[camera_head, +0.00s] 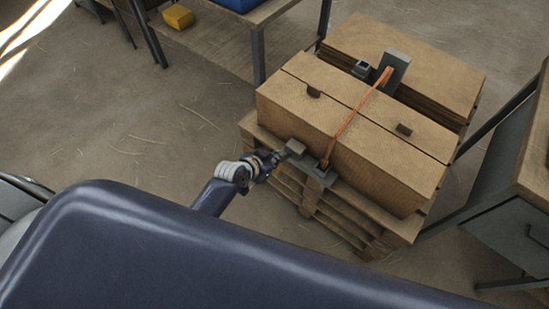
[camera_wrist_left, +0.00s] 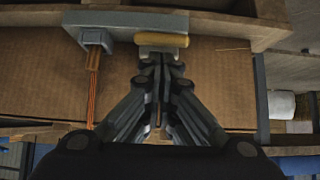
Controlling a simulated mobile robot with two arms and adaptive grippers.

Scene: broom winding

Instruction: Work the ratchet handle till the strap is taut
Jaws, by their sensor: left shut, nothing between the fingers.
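An orange strap (camera_head: 355,115) runs over the cardboard boxes (camera_head: 375,150) and down their near side; it also shows in the left wrist view (camera_wrist_left: 92,95). It enters a grey bracket (camera_wrist_left: 97,38) on a grey bar (camera_wrist_left: 125,21), low on the near side by the pallet (camera_head: 345,215). A short yellowish handle (camera_wrist_left: 163,40) lies along this bar. My left gripper (camera_head: 280,157) is shut and empty, its fingertips (camera_wrist_left: 160,60) close at the handle; whether they touch it I cannot tell. My right gripper is out of view.
A workbench (camera_head: 265,15) stands at the back left, a grey cabinet (camera_head: 515,235) at the right. The floor left of the pallet is clear apart from straw.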

